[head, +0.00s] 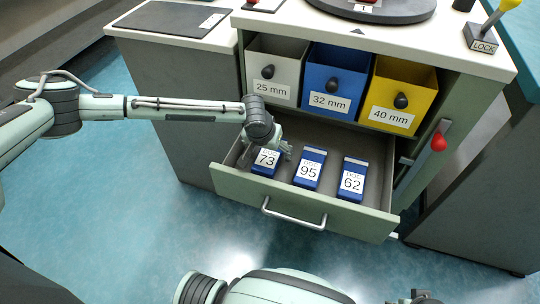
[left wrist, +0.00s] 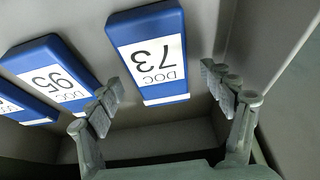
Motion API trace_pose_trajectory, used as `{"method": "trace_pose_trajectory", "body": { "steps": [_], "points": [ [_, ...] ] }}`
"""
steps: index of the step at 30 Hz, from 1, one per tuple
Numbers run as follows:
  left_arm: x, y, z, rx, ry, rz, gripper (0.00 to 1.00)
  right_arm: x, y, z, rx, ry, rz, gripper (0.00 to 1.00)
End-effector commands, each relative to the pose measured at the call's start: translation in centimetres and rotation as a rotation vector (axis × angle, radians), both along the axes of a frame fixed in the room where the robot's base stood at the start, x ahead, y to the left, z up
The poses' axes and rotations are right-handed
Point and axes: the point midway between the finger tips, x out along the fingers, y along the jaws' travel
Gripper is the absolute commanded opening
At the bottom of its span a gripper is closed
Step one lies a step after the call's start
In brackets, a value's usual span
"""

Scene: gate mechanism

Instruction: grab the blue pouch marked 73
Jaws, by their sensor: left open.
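The blue pouch marked 73 (head: 266,161) lies in the open drawer, at the left of a row of blue pouches. It also shows in the left wrist view (left wrist: 151,50), with its white DOC 73 label upside down. My left gripper (head: 277,150) is over the drawer at this pouch. In the left wrist view its open fingers (left wrist: 165,98) stand apart, and the pouch appears between and beyond them. I cannot tell whether the fingers touch it. My right gripper (head: 415,299) only just shows at the bottom edge of the head view, and its fingers are not clear.
Pouches marked 95 (head: 309,168) and 62 (head: 352,180) lie to the right in the drawer (head: 300,207). Above it are grey (head: 275,85), blue (head: 331,101) and yellow (head: 400,112) bins. A red-knobbed lever (head: 438,142) is at the cabinet's right. The drawer walls are close to my left gripper.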

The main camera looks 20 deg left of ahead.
Motion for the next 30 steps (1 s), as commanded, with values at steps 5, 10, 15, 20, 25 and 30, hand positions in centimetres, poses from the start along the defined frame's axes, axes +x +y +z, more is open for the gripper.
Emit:
{"method": "trace_pose_trajectory", "body": {
  "steps": [5, 10, 15, 20, 25, 30],
  "points": [
    [0.23, -0.02, -0.37, 0.0, -0.001, 0.0, 0.81, -0.07, -0.01, 0.07, -0.001, 0.001, 0.0, 0.49],
    [0.19, -0.03, -0.36, 0.0, -0.001, 0.0, 0.74, -0.09, 0.0, 0.05, -0.001, 0.002, -0.001, 0.49],
    [0.18, -0.03, -0.37, 0.0, -0.001, 0.0, 0.53, -0.09, -0.01, 0.05, -0.001, 0.002, -0.001, 0.49],
    [0.17, -0.03, -0.36, 0.0, -0.001, 0.0, 0.33, -0.1, -0.02, 0.05, -0.001, 0.002, -0.001, 0.49],
    [0.19, -0.04, -0.33, -0.001, -0.001, 0.0, 0.25, -0.1, -0.04, 0.05, -0.001, 0.002, -0.001, 0.49],
    [0.18, -0.11, -0.24, -0.001, -0.001, -0.001, 0.25, -0.1, -0.05, 0.04, -0.001, 0.003, -0.001, 0.49]
  ]
}}
